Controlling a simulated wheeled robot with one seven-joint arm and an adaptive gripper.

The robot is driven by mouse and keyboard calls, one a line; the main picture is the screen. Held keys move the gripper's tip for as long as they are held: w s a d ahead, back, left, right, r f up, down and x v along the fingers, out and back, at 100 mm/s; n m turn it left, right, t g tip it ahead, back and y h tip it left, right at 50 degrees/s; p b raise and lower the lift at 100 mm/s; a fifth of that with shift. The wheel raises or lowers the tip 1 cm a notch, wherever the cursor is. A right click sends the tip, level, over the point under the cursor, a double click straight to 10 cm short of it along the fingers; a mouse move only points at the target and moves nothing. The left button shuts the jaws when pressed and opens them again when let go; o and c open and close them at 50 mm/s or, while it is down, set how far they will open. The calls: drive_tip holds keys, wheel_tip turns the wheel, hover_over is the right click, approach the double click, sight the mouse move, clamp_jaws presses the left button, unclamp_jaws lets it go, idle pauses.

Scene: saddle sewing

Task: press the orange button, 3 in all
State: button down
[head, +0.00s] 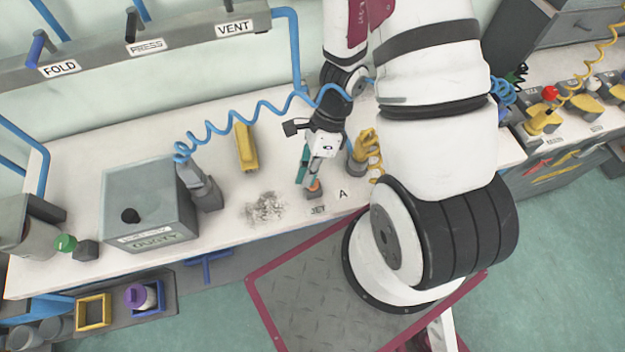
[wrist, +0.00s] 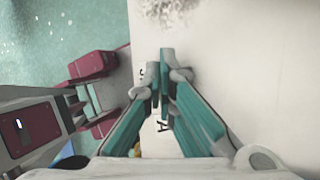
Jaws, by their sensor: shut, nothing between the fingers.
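The orange button (head: 315,186) sits on a small dark housing near the front edge of the white bench, behind the JET label (head: 318,210). My gripper (head: 303,183) points down at it with teal fingers shut and empty. The fingertips are right at the button in the head view; whether they touch it I cannot tell. In the wrist view my gripper (wrist: 160,62) shows its two fingers converging, and a small orange patch (wrist: 135,150) shows low between them, mostly hidden.
A grey box (head: 150,205) and a grey nozzle on a blue coiled hose (head: 205,190) stand to the left. Grey shavings (head: 265,207) lie left of the button. A yellow block (head: 246,148) lies behind. A yellow hand-shaped piece (head: 366,145) stands close on the right.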

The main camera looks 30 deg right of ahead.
drive_tip(key=shift+f, duration=0.25)
drive_tip(key=shift+r, duration=0.1)
idle(0.4)
drive_tip(key=shift+r, duration=0.9)
drive_tip(key=shift+r+p, duration=0.1)
drive_tip(key=shift+p, duration=0.25)
drive_tip(key=shift+r+p, duration=0.85)
drive_tip(key=shift+r, duration=1.55)
wheel_tip(320, 180, up, 4)
drive_tip(key=shift+f+p, duration=0.15)
drive_tip(key=shift+p, duration=0.35)
